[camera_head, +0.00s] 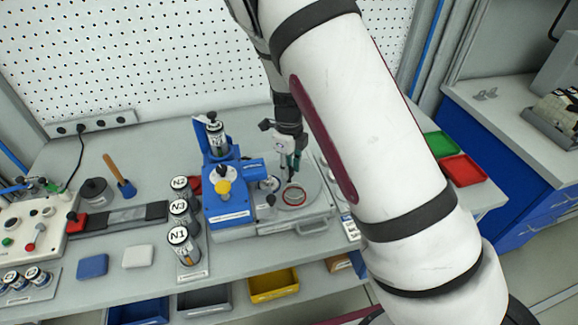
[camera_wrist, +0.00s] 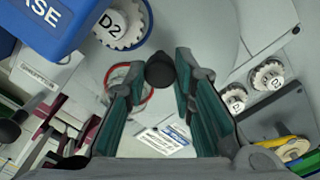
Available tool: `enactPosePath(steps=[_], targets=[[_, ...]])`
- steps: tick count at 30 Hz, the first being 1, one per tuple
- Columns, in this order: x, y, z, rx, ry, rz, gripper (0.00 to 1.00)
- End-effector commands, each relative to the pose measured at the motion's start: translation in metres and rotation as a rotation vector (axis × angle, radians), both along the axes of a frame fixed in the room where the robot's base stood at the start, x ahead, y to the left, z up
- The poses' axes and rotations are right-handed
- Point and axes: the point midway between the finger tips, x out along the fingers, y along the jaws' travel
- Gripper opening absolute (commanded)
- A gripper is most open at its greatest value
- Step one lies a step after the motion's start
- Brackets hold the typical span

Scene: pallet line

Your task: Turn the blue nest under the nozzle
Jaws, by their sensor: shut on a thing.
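The round pale turntable (camera_head: 312,186) sits at the right of the blue machine (camera_head: 232,207) in the head view, and it fills the middle of the wrist view (camera_wrist: 215,35). A blue rim (camera_wrist: 149,14), which looks like the blue nest, curves around a white part marked D2 (camera_wrist: 112,24), close to the machine's blue body (camera_wrist: 55,22). An empty red ring (camera_wrist: 146,98) lies on the turntable, partly behind a finger. My gripper (camera_wrist: 166,76) has its teal fingers closed on a black round knob (camera_wrist: 160,70) above the turntable. The nozzle itself is not clear.
Canisters N1 (camera_head: 183,245), N2 and N3 stand left of the machine. More D2 parts (camera_wrist: 268,75) lie on the right in the wrist view. Green (camera_head: 440,144) and red (camera_head: 463,169) trays lie right of my arm, which hides part of the bench.

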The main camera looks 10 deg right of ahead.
Motion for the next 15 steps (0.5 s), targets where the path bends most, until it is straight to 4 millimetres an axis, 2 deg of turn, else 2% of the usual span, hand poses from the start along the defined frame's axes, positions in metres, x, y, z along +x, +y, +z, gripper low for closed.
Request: enactPosePath(steps=[14,15], targets=[[0.0017,-0.0001,0.0008,-0.001,-0.005,-0.007,0.00],[0.0017,-0.0001,0.0008,-0.001,-0.005,-0.007,0.30]])
